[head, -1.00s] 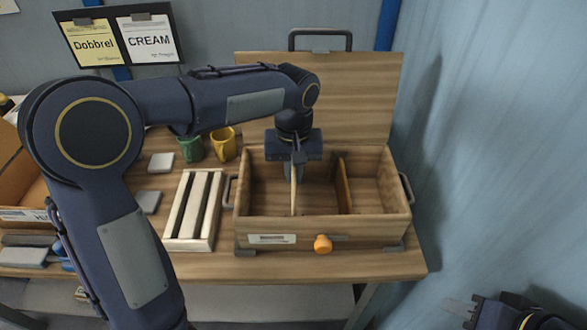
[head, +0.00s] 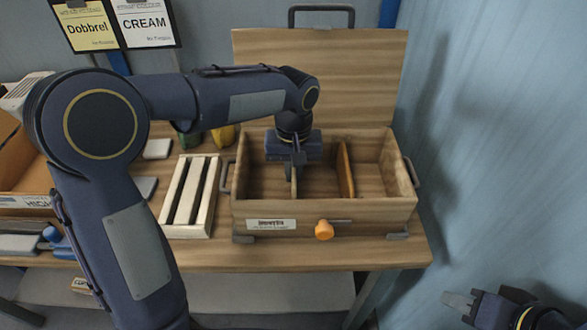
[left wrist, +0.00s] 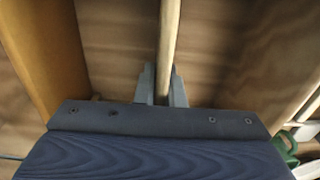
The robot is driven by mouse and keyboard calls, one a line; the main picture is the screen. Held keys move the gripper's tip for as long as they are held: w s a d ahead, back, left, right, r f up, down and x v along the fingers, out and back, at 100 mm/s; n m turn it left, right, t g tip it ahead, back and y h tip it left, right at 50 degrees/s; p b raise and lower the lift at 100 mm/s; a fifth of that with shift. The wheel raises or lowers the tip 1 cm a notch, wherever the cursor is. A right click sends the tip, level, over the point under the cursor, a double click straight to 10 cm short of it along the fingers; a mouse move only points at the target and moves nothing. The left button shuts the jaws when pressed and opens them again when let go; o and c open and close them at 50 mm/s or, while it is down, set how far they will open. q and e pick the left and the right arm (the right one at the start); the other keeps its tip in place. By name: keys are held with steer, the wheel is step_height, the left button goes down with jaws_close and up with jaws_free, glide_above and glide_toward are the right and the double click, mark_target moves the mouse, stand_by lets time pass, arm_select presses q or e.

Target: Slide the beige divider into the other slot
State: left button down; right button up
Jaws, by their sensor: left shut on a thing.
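The wooden box (head: 330,212) stands open on the table with its lid raised behind it. The beige divider (head: 294,187) is inside the box, left of its middle, running front to back. My left gripper (head: 295,170) reaches into the box from above and is shut on the divider's top edge. The left wrist view shows the divider (left wrist: 170,40) between its two fingers (left wrist: 162,85). Whether the divider's lower edge sits in a slot is hidden. My right gripper (head: 458,304) hangs at lower right, away from the box; its jaw opening is unclear.
A browner divider (head: 345,170) stands to the right in the box. An orange knob (head: 324,230) is on the box front. A white slatted tray (head: 190,197) lies left of the box. Cups (head: 223,135) stand behind the tray. A blue wall (head: 490,130) closes the right side.

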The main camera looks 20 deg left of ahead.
arm_select(q)
steer(key=c, duration=1.5)
jaws_free()
steer(key=shift+o, duration=0.2)
step_height(320, 180, up, 8)
steer(key=shift+f+p, duration=0.1)
steer(key=shift+p, duration=0.2)
